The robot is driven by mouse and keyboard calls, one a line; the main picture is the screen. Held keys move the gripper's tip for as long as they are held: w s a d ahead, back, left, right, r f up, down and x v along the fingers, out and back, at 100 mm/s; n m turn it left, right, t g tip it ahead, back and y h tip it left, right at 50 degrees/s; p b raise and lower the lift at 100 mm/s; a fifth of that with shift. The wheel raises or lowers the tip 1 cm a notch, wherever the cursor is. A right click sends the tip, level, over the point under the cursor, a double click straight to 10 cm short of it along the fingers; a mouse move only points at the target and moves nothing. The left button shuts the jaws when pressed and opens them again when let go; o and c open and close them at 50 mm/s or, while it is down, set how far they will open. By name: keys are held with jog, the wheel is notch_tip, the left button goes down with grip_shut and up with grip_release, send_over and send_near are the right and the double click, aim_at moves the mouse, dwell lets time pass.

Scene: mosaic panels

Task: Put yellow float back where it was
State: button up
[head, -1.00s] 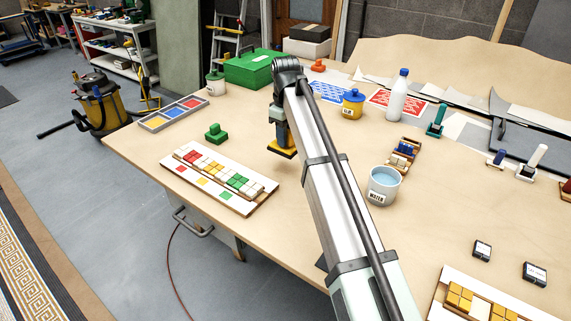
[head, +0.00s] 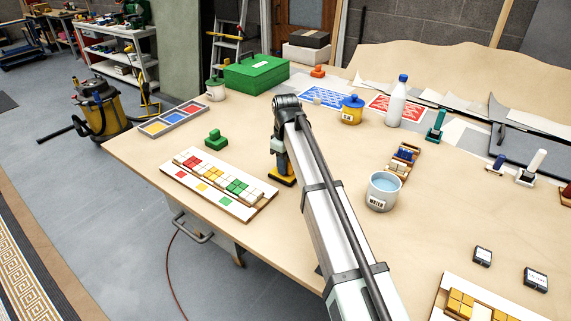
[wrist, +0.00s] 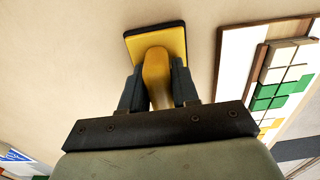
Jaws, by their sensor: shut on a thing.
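The yellow float (head: 282,179) has a yellow plate with a dark underside and a yellow handle. My gripper (head: 281,164) is shut on its handle, low over the table right of the mosaic panel. In the wrist view the yellow float (wrist: 160,45) shows between both fingers of my gripper (wrist: 159,88), plate facing the table. I cannot tell whether the plate touches the wood. A green float (head: 216,140) stands on the table behind the panel, and an orange-red float (head: 318,71) stands at the back beside the green box.
The mosaic panel (head: 234,208) with coloured tiles lies close left of the yellow float. A three-colour tray (head: 173,119) and a green box (head: 256,73) are behind.

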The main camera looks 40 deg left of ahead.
jog(key=shift+f, duration=0.1)
jog(key=o, duration=0.9)
jog(key=shift+o, duration=0.2)
notch_tip(320, 180, up, 12)
jog(key=shift+r, duration=0.1)
